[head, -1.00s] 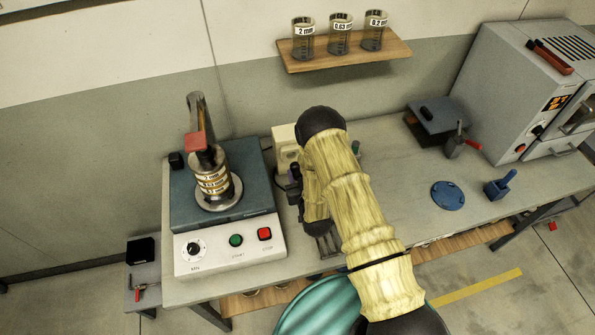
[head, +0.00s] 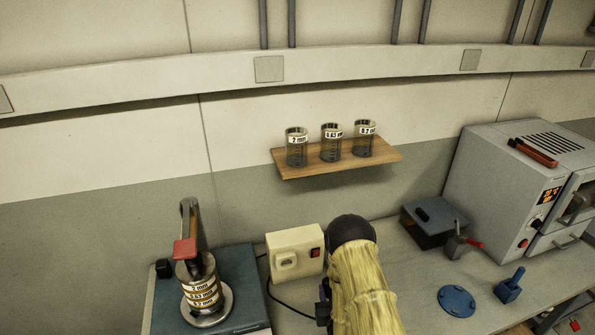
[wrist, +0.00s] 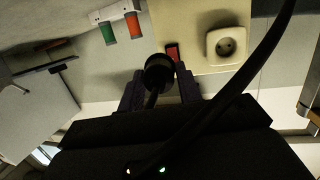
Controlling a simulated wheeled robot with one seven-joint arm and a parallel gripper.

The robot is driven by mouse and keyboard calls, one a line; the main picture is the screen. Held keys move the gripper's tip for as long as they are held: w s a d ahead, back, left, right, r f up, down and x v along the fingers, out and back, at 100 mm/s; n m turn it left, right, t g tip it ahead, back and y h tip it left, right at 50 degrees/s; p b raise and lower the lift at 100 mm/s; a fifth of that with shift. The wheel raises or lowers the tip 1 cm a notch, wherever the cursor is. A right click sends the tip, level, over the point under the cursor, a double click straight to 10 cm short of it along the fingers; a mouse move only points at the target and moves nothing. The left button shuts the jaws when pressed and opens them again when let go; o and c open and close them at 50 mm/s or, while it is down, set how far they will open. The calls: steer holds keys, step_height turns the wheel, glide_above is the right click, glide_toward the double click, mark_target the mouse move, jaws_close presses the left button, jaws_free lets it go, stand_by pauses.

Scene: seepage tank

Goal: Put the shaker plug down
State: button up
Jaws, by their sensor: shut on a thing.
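The black shaker plug (wrist: 158,70) is between the two dark fingers of my gripper (wrist: 160,88), which is shut on it. A thick black cable crosses the wrist view beside it. In the head view my gripper (head: 323,306) is near the lower edge, mostly hidden by my arm, and the plug cannot be made out there. The cream socket box (head: 294,254) stands at the back of the bench, left of my arm. Its socket (wrist: 228,42) is empty, with a red switch (wrist: 172,53) beside it; the plug is apart from it.
The blue shaker (head: 240,300) with its sieve stack (head: 201,288) stands at left. A blue disc (head: 457,301), a blue scoop (head: 509,286), a dark box (head: 433,232) and an oven (head: 505,190) are at right. Bare bench lies between my arm and the disc.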

steer(key=shift+m+h, duration=0.6)
steer(key=shift+h, duration=0.2)
steer(key=d, duration=0.2)
steer(key=s+d, duration=0.1)
steer(key=d+b, duration=0.1)
steer(key=d, duration=0.1)
steer(key=shift+s+d+f, duration=0.15)
steer(key=shift+s+d, duration=0.15)
steer(key=shift+s, duration=0.1)
